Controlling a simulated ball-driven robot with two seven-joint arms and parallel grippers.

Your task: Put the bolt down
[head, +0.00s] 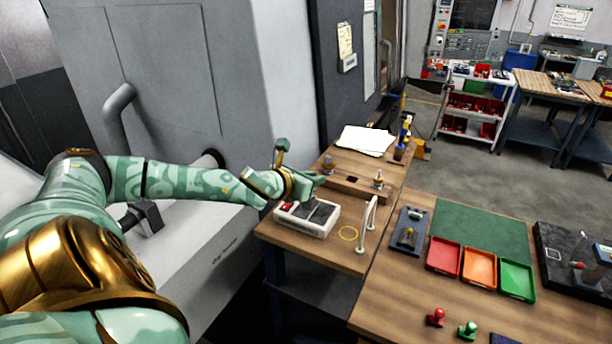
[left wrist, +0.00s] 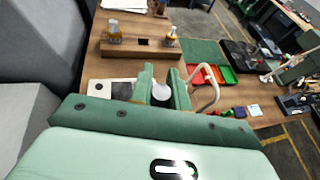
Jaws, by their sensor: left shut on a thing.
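My left gripper (head: 318,180) is held over the wooden bench (head: 330,255), above and beside a white box with dark plates (head: 318,231). In the left wrist view its two green fingers (left wrist: 163,84) are shut on a pale, round-ended thing, which I take to be the bolt (left wrist: 161,92). Only its end shows between the fingers; in the head view I cannot make it out. A thin yellow ring (head: 348,233) marks the bench top to the right of the box. My right gripper is not in view.
A wooden block (head: 352,188) with upright pieces stands behind the gripper. A white arched handle (head: 370,217) rises at the bench's right edge. Red (head: 445,257), orange (head: 479,268) and green (head: 516,280) trays lie on the right table. The grey machine (head: 230,60) stands left.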

